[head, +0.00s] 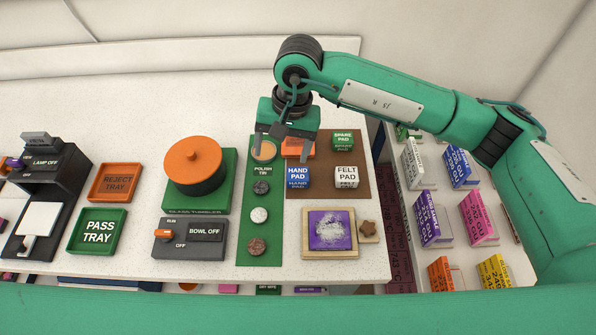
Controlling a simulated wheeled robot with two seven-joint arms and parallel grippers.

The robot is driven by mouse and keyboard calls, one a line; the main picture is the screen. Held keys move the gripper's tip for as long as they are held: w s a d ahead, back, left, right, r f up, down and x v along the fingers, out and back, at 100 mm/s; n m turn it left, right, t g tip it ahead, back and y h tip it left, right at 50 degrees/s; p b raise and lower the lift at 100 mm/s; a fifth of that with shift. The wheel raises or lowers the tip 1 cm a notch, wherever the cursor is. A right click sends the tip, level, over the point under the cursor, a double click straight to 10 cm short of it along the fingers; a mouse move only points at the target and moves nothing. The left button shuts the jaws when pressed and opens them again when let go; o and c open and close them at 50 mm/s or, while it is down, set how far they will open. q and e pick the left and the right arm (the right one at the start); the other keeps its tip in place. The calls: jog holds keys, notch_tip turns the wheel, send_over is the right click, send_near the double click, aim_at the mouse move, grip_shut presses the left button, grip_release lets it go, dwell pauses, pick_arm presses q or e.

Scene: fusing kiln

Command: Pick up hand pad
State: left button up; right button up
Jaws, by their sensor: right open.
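The hand pad (297,177) is a blue block with white lettering, standing on a brown mat (329,189) in the head view. My right gripper (284,152) is open and hangs just behind the hand pad, further from me. Its fingers are over the back of the mat and the green strip, and I see nothing held between them. The gripper partly hides an orange block (306,149) behind the hand pad. The hand pad's front and top show clearly. My left gripper is out of view.
A white felt pad (346,177) and a green spare pad (343,140) share the mat. The polish tin (264,152) and several round stones lie on a green strip (260,215) to the left. A framed purple piece (331,229) lies in front.

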jog(key=w+d+t+h, duration=0.1)
jog(key=w+d+h, duration=0.1)
jog(key=w+d, duration=0.1)
jog(key=p, duration=0.3)
send_over(298, 174)
jog(key=f, duration=0.8)
jog(key=shift+w+d, duration=0.1)
jog(key=shift+w, duration=0.15)
jog(key=shift+s+f, duration=0.1)
jog(key=shift+f, duration=0.3)
notch_tip(298, 174, down, 4)
jog(key=p, duration=0.3)
jog(key=shift+s, duration=0.15)
jog(key=shift+f, duration=0.35)
jog(key=shift+c, duration=0.3)
jog(key=c, duration=1)
